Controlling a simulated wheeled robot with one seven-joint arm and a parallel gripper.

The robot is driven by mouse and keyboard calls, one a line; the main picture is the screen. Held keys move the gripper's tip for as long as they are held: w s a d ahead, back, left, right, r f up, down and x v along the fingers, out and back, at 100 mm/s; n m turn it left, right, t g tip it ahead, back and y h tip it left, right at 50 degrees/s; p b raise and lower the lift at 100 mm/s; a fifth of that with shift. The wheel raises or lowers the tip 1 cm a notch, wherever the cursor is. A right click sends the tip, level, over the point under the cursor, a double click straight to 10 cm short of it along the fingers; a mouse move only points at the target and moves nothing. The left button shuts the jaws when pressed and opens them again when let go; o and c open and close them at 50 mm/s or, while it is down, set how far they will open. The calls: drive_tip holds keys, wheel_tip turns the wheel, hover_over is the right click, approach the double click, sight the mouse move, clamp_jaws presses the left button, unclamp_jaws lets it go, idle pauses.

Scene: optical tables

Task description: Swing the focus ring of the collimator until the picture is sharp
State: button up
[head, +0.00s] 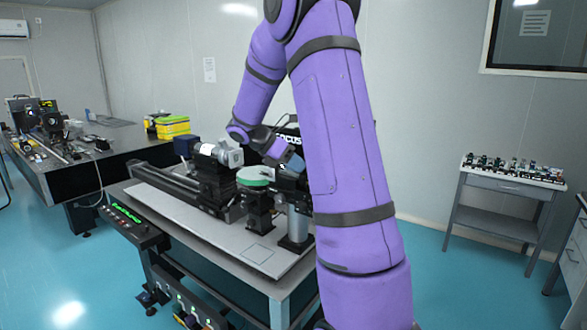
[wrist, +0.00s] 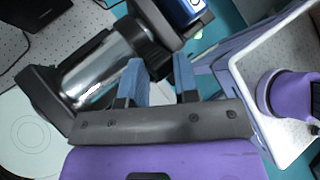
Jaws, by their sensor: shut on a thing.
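My gripper (wrist: 158,78) shows in the wrist view with two blue fingers pointing up at a dark part of the collimator. The fingers are shut on what looks like its focus ring (wrist: 152,48); the contact itself is partly hidden. The collimator's silver barrel (wrist: 105,68) lies tilted to the left of the fingers, with a black end. In the head view my gripper (head: 291,160) is small and beside the purple arm, which hides most of the collimator.
A grey optical table (head: 225,252) carries a black rail (head: 165,183), a silver cylinder (head: 218,152), a green disc (head: 255,175) and a silver post (head: 298,222), all close together. A blue-bodied part (wrist: 184,11) is near the fingers. A side cart (head: 500,190) stands apart at right.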

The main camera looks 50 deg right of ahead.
drive_tip(key=o, duration=0.9)
drive_tip(key=v, duration=1.1)
drive_tip(key=shift+s, duration=0.1)
drive_tip(key=s+a+m+t+y, duration=0.7)
drive_tip(key=s+a+m+t, duration=0.5)
drive_tip(key=s+a, duration=1.2)
drive_tip(key=shift+s+a+r+m+y, duration=0.35)
drive_tip(key=shift+a+m, duration=0.55)
drive_tip(key=shift+m, duration=0.2)
